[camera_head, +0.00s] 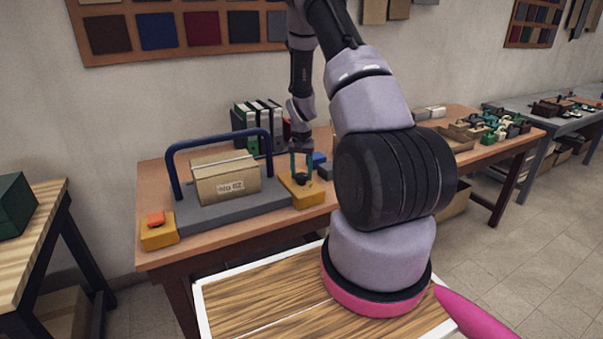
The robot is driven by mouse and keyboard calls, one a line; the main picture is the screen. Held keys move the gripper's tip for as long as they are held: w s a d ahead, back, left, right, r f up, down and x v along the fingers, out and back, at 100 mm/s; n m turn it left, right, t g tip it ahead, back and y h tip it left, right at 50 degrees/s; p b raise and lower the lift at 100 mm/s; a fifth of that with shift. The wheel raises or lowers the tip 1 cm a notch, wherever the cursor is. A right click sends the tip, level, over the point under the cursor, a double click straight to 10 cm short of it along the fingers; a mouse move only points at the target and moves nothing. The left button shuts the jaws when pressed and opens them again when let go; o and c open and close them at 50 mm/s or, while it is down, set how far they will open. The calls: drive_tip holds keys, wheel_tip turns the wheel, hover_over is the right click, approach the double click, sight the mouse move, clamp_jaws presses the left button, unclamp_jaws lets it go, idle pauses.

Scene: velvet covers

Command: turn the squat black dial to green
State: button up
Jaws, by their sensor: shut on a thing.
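The squat black dial (301,179) sits on top of the yellow block (311,194) at the right end of a grey base. My gripper (301,171) points straight down from above, its two teal fingers on either side of the dial. It is shut on the dial. The dial is small in this view and partly covered by the fingers. I cannot make out a pointer, a green mark or which way the dial is turned.
A blue bar (170,172) arches over a cardboard box (226,181) on the grey base (238,213). An orange button (156,218) tops another yellow block at the left. Blue blocks (319,159) stand close behind the dial. Binders (262,115) stand behind. My arm hides the table's middle.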

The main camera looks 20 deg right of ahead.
sight(302, 175)
drive_tip(key=o, duration=1.4)
drive_tip(key=shift+r, duration=0.1)
wheel_tip(302, 175, up, 11)
drive_tip(key=shift+f, duration=0.15)
